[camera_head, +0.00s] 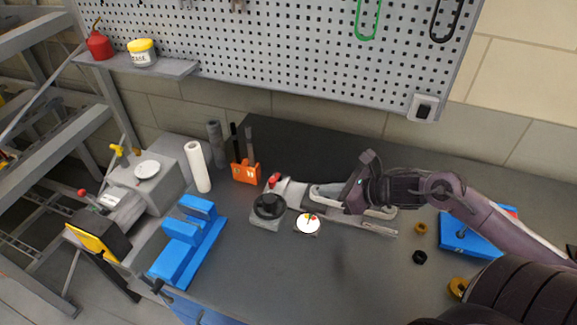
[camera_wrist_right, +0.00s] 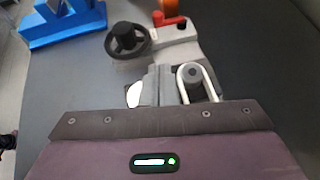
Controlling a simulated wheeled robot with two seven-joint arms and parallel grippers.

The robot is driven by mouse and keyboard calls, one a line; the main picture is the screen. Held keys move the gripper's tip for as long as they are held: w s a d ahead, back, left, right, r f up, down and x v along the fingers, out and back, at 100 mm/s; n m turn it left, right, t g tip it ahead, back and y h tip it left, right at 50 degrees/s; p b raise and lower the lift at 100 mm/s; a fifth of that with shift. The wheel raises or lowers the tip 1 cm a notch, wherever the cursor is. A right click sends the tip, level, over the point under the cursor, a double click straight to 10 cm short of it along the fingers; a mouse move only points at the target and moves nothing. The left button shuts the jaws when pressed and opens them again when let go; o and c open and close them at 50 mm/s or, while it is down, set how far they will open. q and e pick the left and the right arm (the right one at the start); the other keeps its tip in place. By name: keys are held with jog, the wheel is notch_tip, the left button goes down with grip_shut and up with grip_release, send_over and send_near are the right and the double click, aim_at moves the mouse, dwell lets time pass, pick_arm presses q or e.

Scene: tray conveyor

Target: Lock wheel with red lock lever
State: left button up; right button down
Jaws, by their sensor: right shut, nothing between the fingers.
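The black handwheel (camera_head: 269,206) sits at the left end of a grey device on the dark bench; it also shows in the right wrist view (camera_wrist_right: 127,39). The red lock lever (camera_head: 274,180) stands on the device just behind the wheel, and in the right wrist view (camera_wrist_right: 169,20) it is up and right of the wheel. My right gripper (camera_head: 349,197) is shut and empty, to the right of the wheel and lever and apart from both. Its fingers (camera_wrist_right: 158,80) point toward the device. My left gripper is not in view.
A white dial (camera_head: 308,224) sits right of the wheel. A blue vise-like block (camera_head: 187,243), an orange tool holder (camera_head: 246,173) and a white cylinder (camera_head: 198,167) stand left. A blue plate (camera_head: 460,237) lies right, under my arm. The front middle bench is clear.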

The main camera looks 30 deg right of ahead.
aim_at(275, 184)
jog(key=p+x, duration=0.1)
jog(key=x, duration=0.3)
jog(key=shift+w+a+r, duration=0.1)
jog(key=shift+w+a, duration=0.1)
jog(key=p+x, duration=0.1)
jog(key=x, duration=0.4)
jog(key=shift+w+a, duration=0.1)
jog(key=shift+w, duration=0.1)
jog(key=shift+w+a+p, duration=0.3)
jog(key=shift+w+p, duration=0.15)
jog(key=shift+w, duration=0.05)
jog(key=shift+w+a+p, duration=0.3)
jog(key=shift+w+p, duration=0.1)
jog(key=shift+w, duration=0.1)
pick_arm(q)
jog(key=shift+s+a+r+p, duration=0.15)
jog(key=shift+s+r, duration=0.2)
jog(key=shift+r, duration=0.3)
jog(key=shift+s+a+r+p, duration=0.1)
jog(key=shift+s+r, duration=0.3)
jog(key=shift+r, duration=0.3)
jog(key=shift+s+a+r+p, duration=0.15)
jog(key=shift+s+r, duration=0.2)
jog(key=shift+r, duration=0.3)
pick_arm(e)
jog(key=shift+w+a, duration=0.4)
jog(key=shift+w, duration=0.3)
jog(key=shift+f, duration=0.25)
